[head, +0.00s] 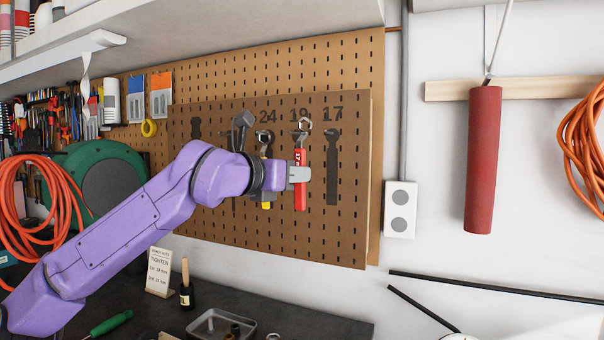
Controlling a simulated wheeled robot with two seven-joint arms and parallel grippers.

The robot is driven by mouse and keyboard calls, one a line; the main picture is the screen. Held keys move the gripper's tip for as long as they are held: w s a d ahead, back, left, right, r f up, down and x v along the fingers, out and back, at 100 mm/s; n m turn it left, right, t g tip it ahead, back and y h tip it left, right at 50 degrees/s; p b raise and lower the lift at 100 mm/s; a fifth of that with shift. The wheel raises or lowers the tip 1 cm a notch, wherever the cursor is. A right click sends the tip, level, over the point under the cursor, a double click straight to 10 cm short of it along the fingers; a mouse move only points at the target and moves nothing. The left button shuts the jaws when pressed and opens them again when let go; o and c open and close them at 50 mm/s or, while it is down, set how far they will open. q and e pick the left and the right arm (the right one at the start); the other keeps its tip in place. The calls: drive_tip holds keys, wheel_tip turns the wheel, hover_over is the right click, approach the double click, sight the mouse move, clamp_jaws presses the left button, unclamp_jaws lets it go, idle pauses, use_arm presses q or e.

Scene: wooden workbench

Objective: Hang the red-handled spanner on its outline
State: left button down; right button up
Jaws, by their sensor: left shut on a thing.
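The red-handled spanner (300,190) is upright at the pegboard panel (350,235), its ring-shaped metal head at the top, by the label 19. My left gripper (299,174) is shut on its red handle, and the fingers cover part of it. The spanner covers most of whatever outline is behind it. I cannot tell whether it rests on a peg. A dark spanner outline (333,168) under the label 17 is bare, to the right. My right gripper is not in view.
A yellow-handled spanner (265,143) hangs under the label 24, partly behind my left arm. Below are a bench (330,323), a metal tray (220,326), a small bottle (187,296) and a white card (159,271). A red cylinder (483,160) hangs at the right.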

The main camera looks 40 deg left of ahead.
use_arm(q)
drive_tip(key=shift+w+a+f+p, duration=0.2)
drive_tip(key=shift+w+p, duration=0.6)
drive_tip(key=shift+w, duration=1.05)
drive_tip(key=shift+w+a+f+p, duration=0.15)
drive_tip(key=shift+w+p, duration=0.65)
drive_tip(key=shift+w, duration=1.1)
drive_tip(key=shift+w+a+f+p, duration=0.1)
drive_tip(key=shift+w+f+p, duration=0.15)
drive_tip(key=shift+w+p, duration=1.1)
drive_tip(key=shift+w+b, duration=0.5)
drive_tip(key=shift+b, duration=0.05)
drive_tip(key=c, duration=0.9)
unclamp_jaws()
drive_tip(key=shift+s, duration=0.1)
